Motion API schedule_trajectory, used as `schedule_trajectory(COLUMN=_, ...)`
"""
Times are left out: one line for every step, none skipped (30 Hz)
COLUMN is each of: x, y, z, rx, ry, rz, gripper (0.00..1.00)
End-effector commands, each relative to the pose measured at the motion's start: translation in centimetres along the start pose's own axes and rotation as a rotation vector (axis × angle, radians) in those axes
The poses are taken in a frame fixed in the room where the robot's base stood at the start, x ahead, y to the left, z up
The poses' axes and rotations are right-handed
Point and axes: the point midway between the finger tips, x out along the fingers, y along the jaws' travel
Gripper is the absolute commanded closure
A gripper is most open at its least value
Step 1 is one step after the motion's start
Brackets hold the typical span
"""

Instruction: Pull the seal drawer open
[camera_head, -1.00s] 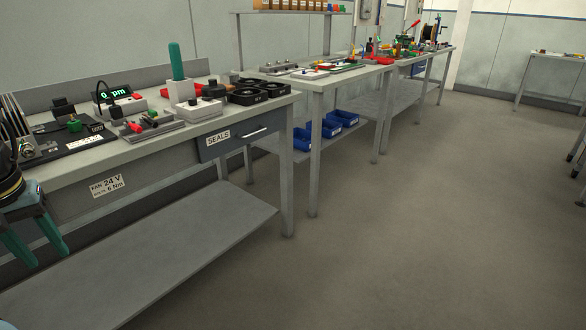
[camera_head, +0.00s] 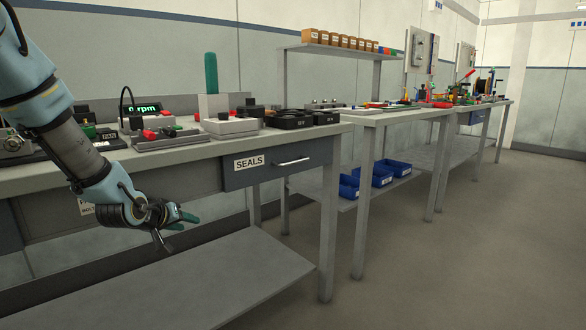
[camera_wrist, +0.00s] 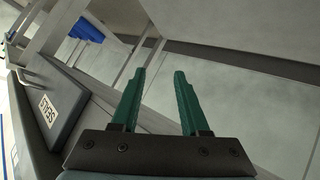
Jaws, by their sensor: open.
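The seal drawer (camera_head: 262,168) is a grey front under the right end of the near bench, with a white "SEALS" label and a pale bar handle (camera_head: 293,161). It looks shut. My gripper (camera_head: 180,216) is below the bench top, left of the drawer and lower than it, apart from the handle. In the wrist view, my gripper (camera_wrist: 158,95) has two teal fingers spread with nothing between them. The drawer front (camera_wrist: 57,100) shows tilted at the left of that view, with its handle (camera_wrist: 30,78) at the upper left.
The near bench top (camera_head: 200,148) holds fans, a display and fixtures. Its lower shelf (camera_head: 230,285) lies beneath my gripper, and its front leg (camera_head: 327,230) stands right of the drawer. Blue bins (camera_head: 378,175) sit under the neighbouring bench. Open floor lies at the right.

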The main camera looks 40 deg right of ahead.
Motion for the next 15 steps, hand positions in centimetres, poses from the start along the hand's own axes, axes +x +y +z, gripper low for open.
schedule_trajectory(x=2.5, y=4.0, z=-0.1, rx=-0.027, ry=0.046, rz=0.114, gripper=0.55)
schedule_trajectory(x=3.6, y=6.4, z=-0.3, rx=-0.05, ry=0.08, rz=0.183, gripper=0.55)
schedule_trajectory(x=4.8, y=9.6, z=-0.6, rx=-0.085, ry=0.123, rz=0.277, gripper=0.55)
schedule_trajectory(x=5.4, y=11.9, z=-0.9, rx=-0.116, ry=0.154, rz=0.346, gripper=0.55)
schedule_trajectory(x=5.9, y=14.1, z=-1.1, rx=-0.148, ry=0.182, rz=0.412, gripper=0.55)
schedule_trajectory(x=6.2, y=16.5, z=-1.4, rx=-0.192, ry=0.217, rz=0.492, gripper=0.55)
schedule_trajectory(x=6.3, y=18.1, z=-1.5, rx=-0.222, ry=0.239, rz=0.546, gripper=0.55)
schedule_trajectory(x=6.4, y=19.6, z=-1.7, rx=-0.253, ry=0.26, rz=0.596, gripper=0.55)
schedule_trajectory(x=6.3, y=21.1, z=-1.9, rx=-0.291, ry=0.283, rz=0.655, gripper=0.55)
schedule_trajectory(x=6.3, y=22.1, z=-2.0, rx=-0.316, ry=0.299, rz=0.691, gripper=0.55)
schedule_trajectory(x=6.2, y=22.9, z=-2.1, rx=-0.339, ry=0.311, rz=0.724, gripper=0.55)
schedule_trajectory(x=6.0, y=23.8, z=-2.3, rx=-0.363, ry=0.327, rz=0.761, gripper=0.55)
schedule_trajectory(x=5.9, y=24.2, z=-2.4, rx=-0.379, ry=0.335, rz=0.781, gripper=0.55)
schedule_trajectory(x=5.8, y=24.6, z=-2.5, rx=-0.392, ry=0.342, rz=0.798, gripper=0.55)
schedule_trajectory(x=5.8, y=25.1, z=-2.6, rx=-0.404, ry=0.35, rz=0.815, gripper=0.55)
